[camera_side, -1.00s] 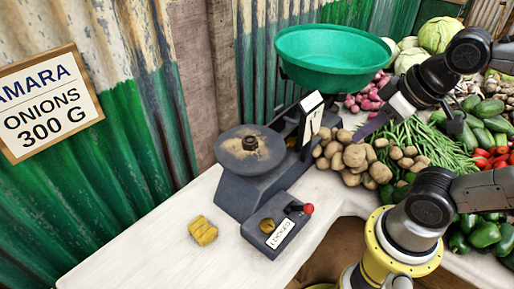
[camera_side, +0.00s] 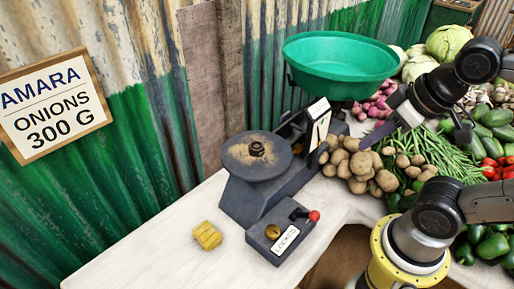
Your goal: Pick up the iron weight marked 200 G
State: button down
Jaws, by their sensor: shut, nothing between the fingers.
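No weight with a readable 200 G mark shows in this view. A balance scale (camera_side: 262,196) stands on the white counter, with a round dark, dusty plate (camera_side: 240,165) on the near side and a green pan (camera_side: 340,62) on the far side. A small dark knob-like piece (camera_side: 257,149) sits at the plate's middle; I cannot tell whether it is a weight. A yellow ridged block (camera_side: 207,235) lies on the counter left of the scale. My gripper (camera_side: 382,134) is shut and empty, above the potatoes and beans, right of the scale.
A lock box (camera_side: 282,236) with a red-tipped lever joins the scale's front. Potatoes (camera_side: 358,168), green beans (camera_side: 430,150), peppers and cabbages fill the right. A sign (camera_side: 52,105) reads AMARA, ONIONS 300 G. The counter's front left (camera_side: 150,255) is clear.

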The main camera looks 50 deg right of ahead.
jog(key=shift+c, duration=1.2)
grip_release()
